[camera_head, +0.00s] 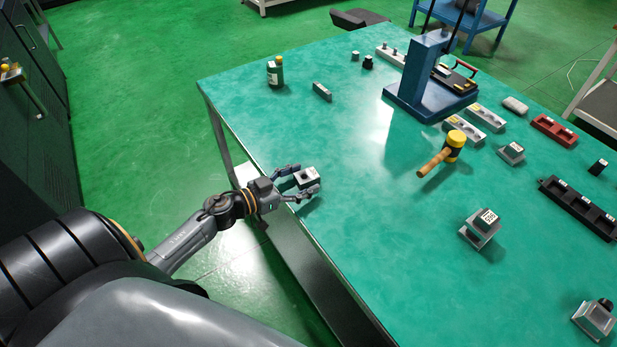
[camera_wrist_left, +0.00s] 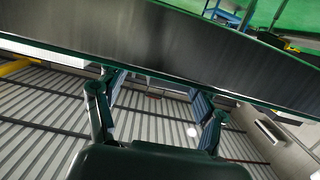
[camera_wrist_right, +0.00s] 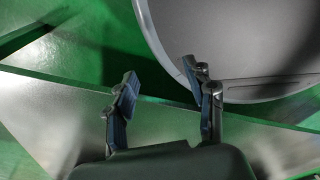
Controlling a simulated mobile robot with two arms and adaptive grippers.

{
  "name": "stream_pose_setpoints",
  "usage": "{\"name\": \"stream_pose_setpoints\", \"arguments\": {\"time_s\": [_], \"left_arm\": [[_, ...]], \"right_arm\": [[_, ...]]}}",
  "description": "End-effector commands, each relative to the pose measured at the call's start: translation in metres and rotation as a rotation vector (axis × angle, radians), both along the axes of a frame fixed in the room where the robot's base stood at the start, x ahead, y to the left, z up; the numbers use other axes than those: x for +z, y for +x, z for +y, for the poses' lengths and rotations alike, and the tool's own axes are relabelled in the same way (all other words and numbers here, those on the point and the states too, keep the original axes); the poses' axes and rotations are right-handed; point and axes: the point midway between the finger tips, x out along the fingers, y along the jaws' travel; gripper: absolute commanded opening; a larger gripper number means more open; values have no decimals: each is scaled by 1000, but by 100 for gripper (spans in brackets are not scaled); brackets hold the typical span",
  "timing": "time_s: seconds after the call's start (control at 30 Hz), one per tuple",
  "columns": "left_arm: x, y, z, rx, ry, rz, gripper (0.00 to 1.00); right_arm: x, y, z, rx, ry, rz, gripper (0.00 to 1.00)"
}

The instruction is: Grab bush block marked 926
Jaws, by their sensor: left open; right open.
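A small light-metal block (camera_head: 307,177) with a dark-marked white top face sits at the near left edge of the green table. My left gripper (camera_head: 303,182) is open, with its fingers spread on both sides of this block; I cannot tell whether they touch it. The left wrist view shows the spread fingers (camera_wrist_left: 155,100) with no block visible between them. Another block with a white label (camera_head: 489,216) sits on a metal base at the right. The markings are too small to read surely. My right gripper (camera_wrist_right: 165,100) is open and empty, out of the head view.
The table (camera_head: 350,250) is clear around the left block.

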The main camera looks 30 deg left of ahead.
Motion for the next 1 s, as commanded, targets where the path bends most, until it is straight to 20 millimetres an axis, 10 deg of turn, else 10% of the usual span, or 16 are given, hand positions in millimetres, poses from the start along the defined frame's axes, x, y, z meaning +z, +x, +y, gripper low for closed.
{"name": "stream_pose_setpoints", "arguments": {"time_s": [0.77,1.0], "left_arm": [[-10,56,-20,0,0,1,69],[-10,56,-20,0,0,1,26]], "right_arm": [[1,4,-11,-1,-13,-6,54],[1,4,-11,-1,-13,-6,54]]}}
